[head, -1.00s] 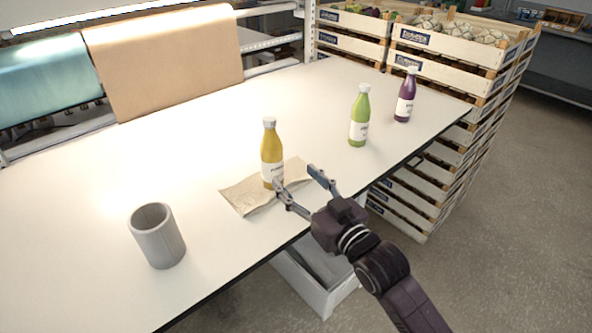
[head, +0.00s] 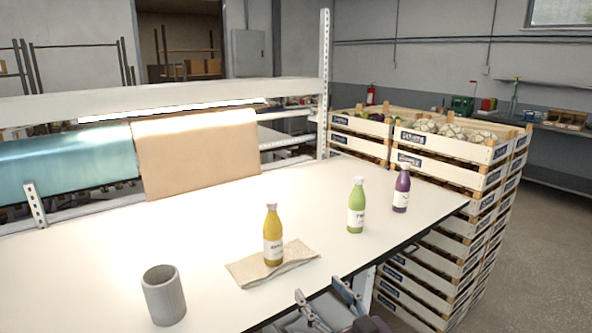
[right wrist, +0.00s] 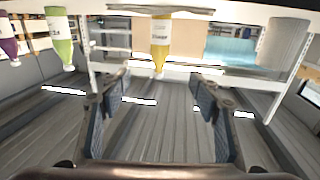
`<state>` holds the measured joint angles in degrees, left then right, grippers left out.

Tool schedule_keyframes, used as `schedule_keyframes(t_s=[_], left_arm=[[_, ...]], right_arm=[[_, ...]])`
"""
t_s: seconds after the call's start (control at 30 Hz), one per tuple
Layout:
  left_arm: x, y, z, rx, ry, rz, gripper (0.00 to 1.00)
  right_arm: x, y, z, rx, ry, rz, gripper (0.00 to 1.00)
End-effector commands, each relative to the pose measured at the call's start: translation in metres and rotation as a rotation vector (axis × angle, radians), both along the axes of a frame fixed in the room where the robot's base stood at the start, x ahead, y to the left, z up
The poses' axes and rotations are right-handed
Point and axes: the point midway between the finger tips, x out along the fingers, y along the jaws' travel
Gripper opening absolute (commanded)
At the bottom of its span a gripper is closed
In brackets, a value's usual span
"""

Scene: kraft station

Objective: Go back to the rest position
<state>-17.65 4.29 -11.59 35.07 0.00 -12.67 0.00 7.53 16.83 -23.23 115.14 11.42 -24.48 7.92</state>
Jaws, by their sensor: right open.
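My right gripper (head: 325,300) is open and empty at the bottom of the head view, by the table's front edge. Its two fingers also show apart in the right wrist view (right wrist: 160,108), with nothing between them. A yellow bottle (head: 273,238) stands upright on a sheet of brown paper (head: 298,252) on the white table (head: 210,215). The bottle also shows in the right wrist view (right wrist: 161,38), beyond the fingers. The right gripper is apart from the bottle and the paper. My left gripper is not in view.
A grey cup (head: 164,298) stands at the table's front left. A green bottle (head: 356,210) and a purple bottle (head: 401,192) stand upright toward the right. Stacked wooden crates (head: 450,172) rise beyond the right edge. Paper rolls (head: 197,155) hang behind the table.

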Motion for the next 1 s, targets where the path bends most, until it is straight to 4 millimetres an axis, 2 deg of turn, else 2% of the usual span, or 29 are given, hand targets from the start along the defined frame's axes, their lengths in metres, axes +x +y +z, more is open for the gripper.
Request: schedule_keyframes(t_s=[0.07, 0.33, 0.57, 0.67, 0.77, 0.87, 0.9, 1.0], left_arm=[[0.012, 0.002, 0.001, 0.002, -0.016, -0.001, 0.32], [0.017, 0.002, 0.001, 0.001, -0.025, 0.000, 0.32], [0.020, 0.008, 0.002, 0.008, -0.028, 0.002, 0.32], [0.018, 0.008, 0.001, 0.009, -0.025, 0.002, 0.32], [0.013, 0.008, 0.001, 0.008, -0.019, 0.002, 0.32], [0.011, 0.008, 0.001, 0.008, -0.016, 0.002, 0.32], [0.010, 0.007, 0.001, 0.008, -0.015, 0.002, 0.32], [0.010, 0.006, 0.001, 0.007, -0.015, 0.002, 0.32]], right_arm=[[0.000, 0.000, 0.000, 0.000, 0.000, 0.000, 0.57], [0.010, -0.014, -0.054, -0.030, 0.082, -0.040, 0.57], [0.014, -0.032, -0.122, -0.066, 0.184, -0.085, 0.57], [0.011, -0.042, -0.162, -0.089, 0.244, -0.109, 0.57], [0.004, -0.056, -0.213, -0.117, 0.322, -0.138, 0.57], [-0.014, -0.073, -0.280, -0.155, 0.425, -0.170, 0.57], [-0.026, -0.081, -0.309, -0.174, 0.471, -0.183, 0.57], [-0.059, -0.099, -0.376, -0.216, 0.581, -0.209, 0.57]])
